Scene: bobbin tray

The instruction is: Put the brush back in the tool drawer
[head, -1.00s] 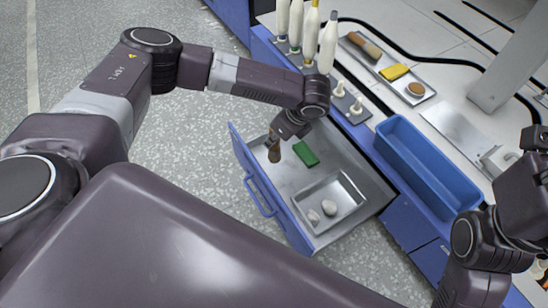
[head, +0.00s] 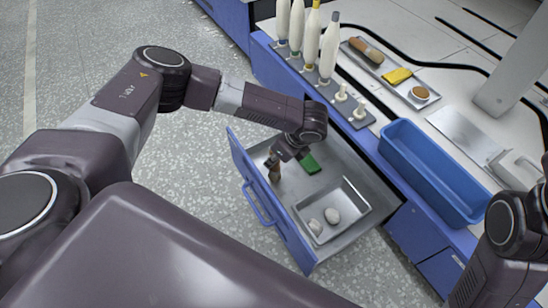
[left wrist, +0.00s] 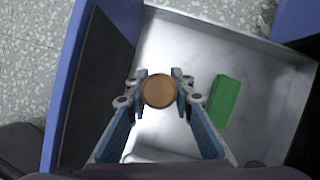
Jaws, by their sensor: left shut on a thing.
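The brush (head: 274,173) is brown and hangs roughly upright below my left gripper (head: 273,162), which is shut on it. In the left wrist view the brush (left wrist: 158,91) shows as a round brown end between the fingertips (left wrist: 160,98). The tool drawer (head: 262,205) is pulled open, with a blue front and grey inside. The brush is over or within the drawer's left part, near the front wall; I cannot tell whether it touches the floor. My right gripper is out of view.
A green block (head: 309,163) lies in the drawer beside the brush, and it shows right of the gripper in the wrist view (left wrist: 224,101). A metal tray (head: 345,186) with two pale stones is also in the drawer. A blue bin (head: 430,170) and bottles stand on the counter.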

